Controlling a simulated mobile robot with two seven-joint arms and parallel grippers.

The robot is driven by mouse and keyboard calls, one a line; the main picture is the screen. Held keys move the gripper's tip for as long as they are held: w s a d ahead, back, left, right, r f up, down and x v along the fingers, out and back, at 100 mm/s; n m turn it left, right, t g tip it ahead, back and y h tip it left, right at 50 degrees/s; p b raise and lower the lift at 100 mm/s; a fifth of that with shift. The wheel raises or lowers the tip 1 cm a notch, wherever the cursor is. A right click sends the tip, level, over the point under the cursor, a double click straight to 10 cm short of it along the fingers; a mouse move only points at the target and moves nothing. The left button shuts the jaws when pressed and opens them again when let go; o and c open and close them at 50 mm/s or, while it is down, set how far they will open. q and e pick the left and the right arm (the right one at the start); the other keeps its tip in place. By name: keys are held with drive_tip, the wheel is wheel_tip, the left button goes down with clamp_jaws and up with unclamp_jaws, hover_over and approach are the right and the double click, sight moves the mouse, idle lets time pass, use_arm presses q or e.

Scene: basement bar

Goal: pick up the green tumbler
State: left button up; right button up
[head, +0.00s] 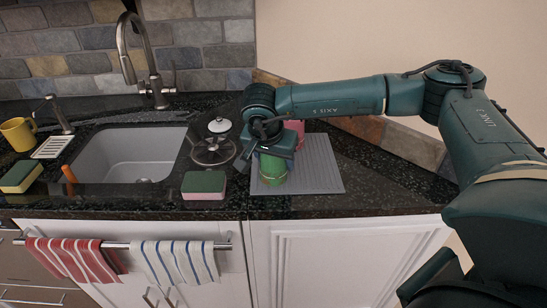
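The green tumbler (273,172) stands on a grey ribbed mat (318,172) on the dark counter, right of the sink. My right gripper (270,156) is directly above it, pointing down, and covers its upper part. The fingers do not show clearly, so I cannot tell whether they are open or touching the tumbler. My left gripper is not in view.
A pink object (296,127) is partly hidden behind my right gripper. A green-and-pink sponge (204,185) lies left of the mat. A glass lid (213,150), the sink (135,156) and a yellow mug (18,133) are farther left. The counter right of the mat is clear.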

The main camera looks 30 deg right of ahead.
drive_tip(key=c, duration=0.5)
drive_tip(key=shift+r, duration=0.1)
drive_tip(key=shift+c, duration=0.2)
